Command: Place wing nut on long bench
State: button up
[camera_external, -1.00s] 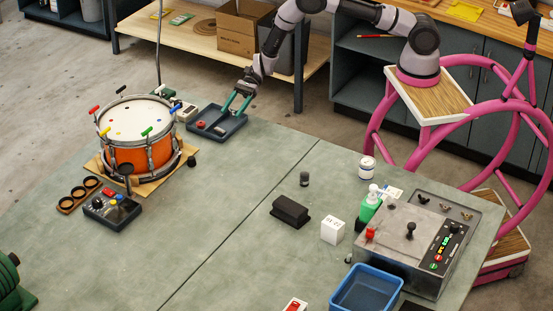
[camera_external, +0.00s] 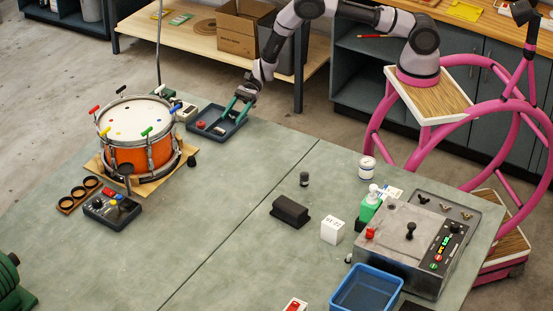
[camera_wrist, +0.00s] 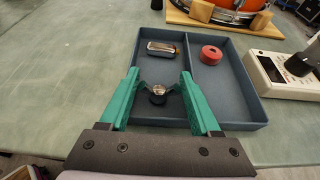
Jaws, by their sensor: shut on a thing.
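My gripper (camera_external: 233,108) is at the dark blue-grey tray (camera_external: 234,131), near the far edge of the long green-topped bench (camera_external: 240,215). In the wrist view, my gripper's green fingers (camera_wrist: 159,92) are shut on a small wing nut (camera_wrist: 158,97), with a dark lower part and a shiny top. The wing nut shows in front of the near part of the tray (camera_wrist: 257,100); I cannot tell whether it touches the tray floor. It is too small to make out in the external view.
The tray also holds a red round piece (camera_wrist: 211,55) and a metal-and-dark block (camera_wrist: 161,48). A cream meter (camera_wrist: 275,75) stands beside it. The orange drum (camera_external: 140,153) is left of the tray. The bench middle is largely clear; a black block (camera_external: 290,211) lies farther right.

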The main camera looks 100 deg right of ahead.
jog(key=shift+s+f, duration=0.15)
jog(key=shift+f, duration=0.25)
